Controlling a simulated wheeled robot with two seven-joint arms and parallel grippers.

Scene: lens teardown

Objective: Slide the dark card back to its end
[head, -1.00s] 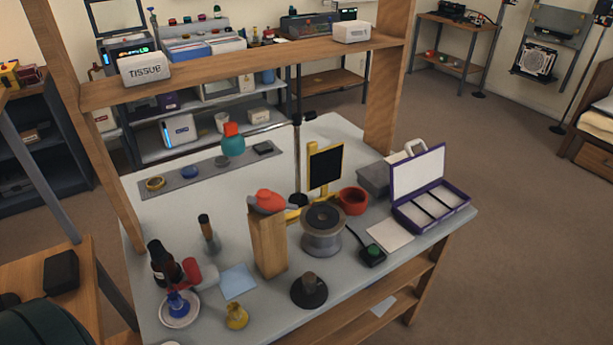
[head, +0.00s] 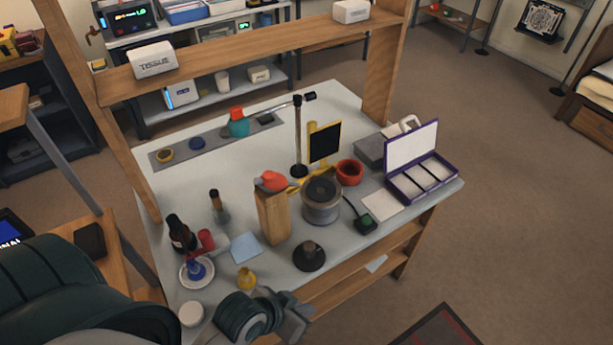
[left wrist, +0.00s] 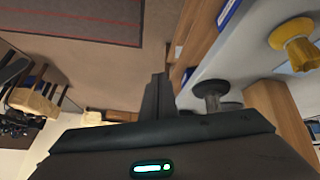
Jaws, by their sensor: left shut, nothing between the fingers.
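The dark card (head: 325,143) is a black upright panel in a yellow frame. It stands on a yellow base (head: 293,189) towards the back of the grey worktable, behind the metal spool (head: 321,201). Part of the base is hidden by the spool and the wooden block. My left gripper (head: 300,318) is shut and empty by the table's front edge, well short of the card. It also shows dark in the left wrist view (left wrist: 158,100), where the card is not seen. My right gripper is not in view.
A wooden block (head: 272,216) with a red-orange top stands left of the spool. A dark round-based knob (head: 309,256), a yellow piece (head: 246,278) and a red bowl (head: 349,172) are nearby. A lamp post (head: 298,140) rises left of the card. A purple case (head: 424,178) is open at right.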

